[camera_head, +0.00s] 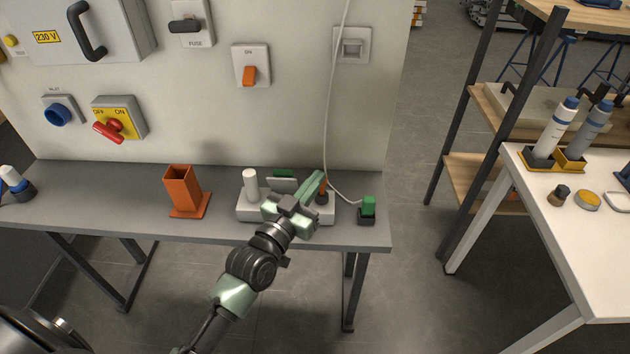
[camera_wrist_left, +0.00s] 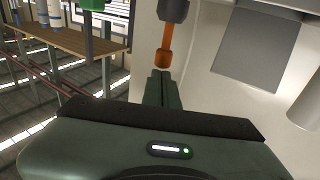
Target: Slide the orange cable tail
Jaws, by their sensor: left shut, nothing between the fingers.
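The orange cable tail (camera_head: 324,186) stands at the right end of a white fixture (camera_head: 245,211) on the grey bench. It also shows in the left wrist view (camera_wrist_left: 166,42), with a grey part at its upper end. My left gripper (camera_head: 318,180) reaches over the fixture from the front, beside the tail. In the left wrist view its green fingers (camera_wrist_left: 158,86) are shut and empty, with their tips close to the orange end. I cannot tell whether they touch it. The gripper hides part of the fixture and tail. My right gripper is not in view.
A white post (camera_head: 251,184) rises from the fixture's left end. A green plug in a black base (camera_head: 367,216) stands to the right, near a hanging white cable (camera_head: 327,120). An orange holder (camera_head: 182,190) stands to the left. The switch wall rises behind the bench.

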